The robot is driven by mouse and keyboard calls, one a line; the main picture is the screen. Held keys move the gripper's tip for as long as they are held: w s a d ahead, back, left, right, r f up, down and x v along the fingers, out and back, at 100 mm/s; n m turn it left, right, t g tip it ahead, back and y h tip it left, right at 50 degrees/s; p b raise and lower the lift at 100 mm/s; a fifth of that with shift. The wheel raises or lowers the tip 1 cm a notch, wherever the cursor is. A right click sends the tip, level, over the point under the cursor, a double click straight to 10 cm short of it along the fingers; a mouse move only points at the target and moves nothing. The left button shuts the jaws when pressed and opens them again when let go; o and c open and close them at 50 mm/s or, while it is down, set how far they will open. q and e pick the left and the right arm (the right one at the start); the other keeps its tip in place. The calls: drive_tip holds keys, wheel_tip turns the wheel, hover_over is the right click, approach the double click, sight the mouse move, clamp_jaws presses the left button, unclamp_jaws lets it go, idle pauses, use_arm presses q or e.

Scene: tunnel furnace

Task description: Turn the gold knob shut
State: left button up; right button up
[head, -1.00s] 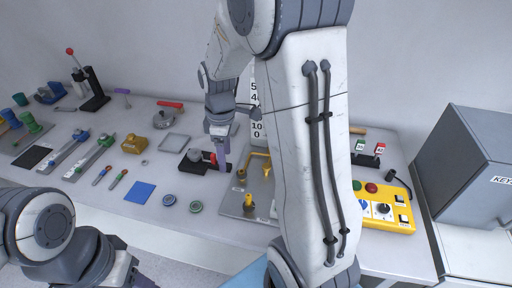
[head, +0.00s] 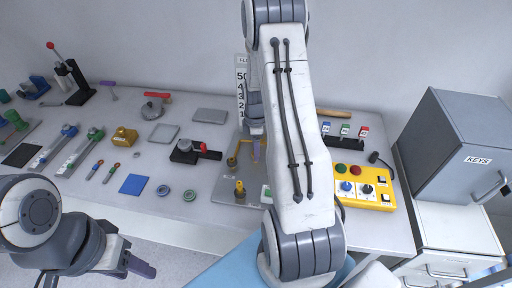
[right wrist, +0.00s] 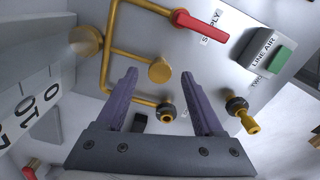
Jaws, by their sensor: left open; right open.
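A round gold knob (right wrist: 160,70) on the pipe panel lies straight ahead of my right gripper (right wrist: 158,74) in the right wrist view. The purple fingers are open on either side of the line to it, and I see no contact. A second round gold disc (right wrist: 86,41) sits on the pipework to the left; I cannot tell for certain which is the task's knob. In the head view my right gripper (head: 257,150) is partly hidden behind my arm, above the panel (head: 222,190). My left gripper (head: 140,266) is open and empty before the table's front edge.
Gold pipes (right wrist: 107,50), a red lever (right wrist: 200,27) and gold fittings with black collars (right wrist: 240,113) surround the gripper. A numbered scale (head: 241,88) stands behind the panel. A yellow control box (head: 362,188) is to the right.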

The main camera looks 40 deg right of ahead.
drive_tip(key=shift+f, duration=0.5)
drive_tip(key=shift+c, duration=0.3)
clamp_jaws()
